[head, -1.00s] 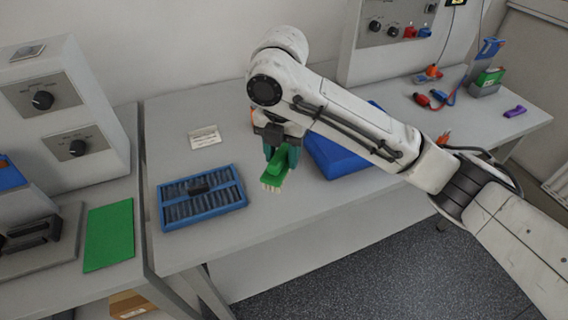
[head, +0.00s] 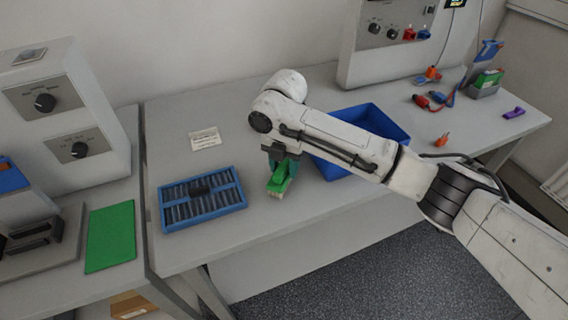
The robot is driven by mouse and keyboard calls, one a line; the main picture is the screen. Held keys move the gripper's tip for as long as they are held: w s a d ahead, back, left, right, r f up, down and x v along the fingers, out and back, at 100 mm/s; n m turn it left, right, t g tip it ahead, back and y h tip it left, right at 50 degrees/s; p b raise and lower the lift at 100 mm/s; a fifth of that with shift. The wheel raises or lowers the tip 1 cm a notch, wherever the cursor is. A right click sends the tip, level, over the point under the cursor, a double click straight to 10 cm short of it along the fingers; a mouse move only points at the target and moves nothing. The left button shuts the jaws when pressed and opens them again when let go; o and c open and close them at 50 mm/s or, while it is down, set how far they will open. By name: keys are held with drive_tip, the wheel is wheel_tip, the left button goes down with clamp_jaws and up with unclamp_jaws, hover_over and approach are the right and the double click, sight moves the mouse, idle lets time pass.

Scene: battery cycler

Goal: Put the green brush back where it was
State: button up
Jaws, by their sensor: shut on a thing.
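The green brush (head: 279,181) with pale bristles is in the head view, near the middle of the grey table. My gripper (head: 283,163) is shut on the brush from above, and the arm reaches in from the right. The brush is between the blue rack and the blue bin, low over the table or touching it; I cannot tell which. Part of the brush is hidden by the gripper fingers.
A blue rack of dark cells (head: 203,199) lies to the left and an open blue bin (head: 391,130) to the right, partly behind my arm. A white card (head: 205,139) lies behind. A green mat (head: 110,237) lies on the left table. Orange (head: 441,141) and purple (head: 513,113) items lie at right.

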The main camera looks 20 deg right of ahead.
drive_tip(key=shift+f, duration=0.1)
drive_tip(key=o, duration=1)
wheel_tip(320, 180, up, 12)
drive_tip(key=shift+r+b, duration=0.15)
drive_tip(key=shift+b, duration=0.45)
